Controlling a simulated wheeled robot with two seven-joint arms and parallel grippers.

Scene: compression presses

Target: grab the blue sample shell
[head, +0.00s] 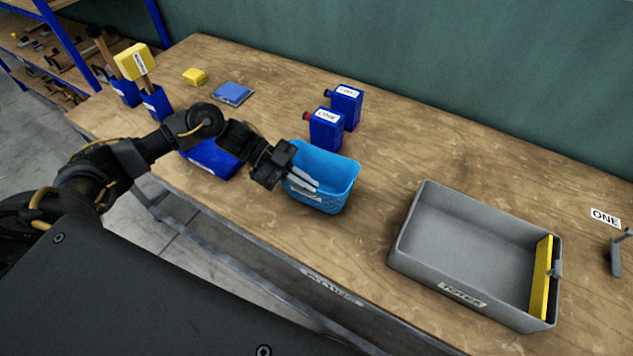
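A light blue, open-topped shell (334,168) with a patterned lower wall and a pale label stands on the wooden table near the middle; it looks like the blue sample shell. My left gripper (306,182) reaches in from the left, with its pale fingers at the shell's left side, overlapping it in the picture. The fingers lie close together; I cannot tell whether they grip the wall or are only beside it. My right gripper is not in view.
Two dark blue bottles (326,131) stand just behind the shell. A grey tote (420,225) with a yellow strip (541,276) is to the right. A dark blue bin (207,158) lies behind my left arm. A blue pad (232,93) and yellow block (195,76) are farther back.

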